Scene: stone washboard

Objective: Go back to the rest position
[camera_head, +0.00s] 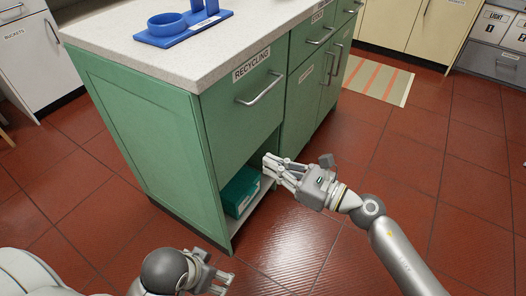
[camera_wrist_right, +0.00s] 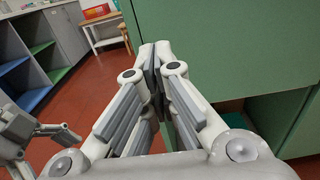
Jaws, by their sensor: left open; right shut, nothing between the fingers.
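My right gripper (camera_head: 270,168) is in front of the open lower compartment of the green cabinet (camera_head: 150,135), near its right side in the head view. Its fingers are shut with nothing between them, and they also show closed in the right wrist view (camera_wrist_right: 157,58). My left gripper (camera_head: 226,282) is low at the bottom edge of the head view, in front of the cabinet's lower corner. It is open and empty; part of it is cut off by the frame.
A green box (camera_head: 240,190) sits in the open compartment beside my right gripper. A drawer labelled RECYCLING (camera_head: 240,110) is above it, with a bar handle (camera_head: 262,90). A blue tray (camera_head: 185,32) stands on the speckled countertop (camera_head: 110,38). Red tiled floor (camera_head: 390,165) is clear to the right.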

